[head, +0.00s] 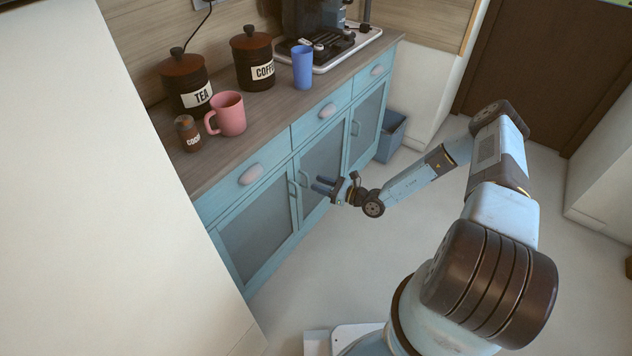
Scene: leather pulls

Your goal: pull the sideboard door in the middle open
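The light-blue sideboard (292,138) has three doors with mesh-like or glazed panels, under a row of drawers. The middle door (322,158) looks closed. Its upright light-blue handle (304,178) is on its left edge, beside the left door's handle (292,188). My gripper (318,184) reaches in from the right, in front of the middle door's lower left part. Its two dark blue fingers point left towards the handle, with a small gap between them and nothing visible in it. The fingertips appear just short of the handle and cover part of the door.
The left door (258,238) and right door (368,122) look closed. The worktop carries a pink mug (230,115), a blue cup (302,68), several canisters and a coffee machine (310,20). A blue bin (391,137) stands past the sideboard's right end. The floor in front is clear.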

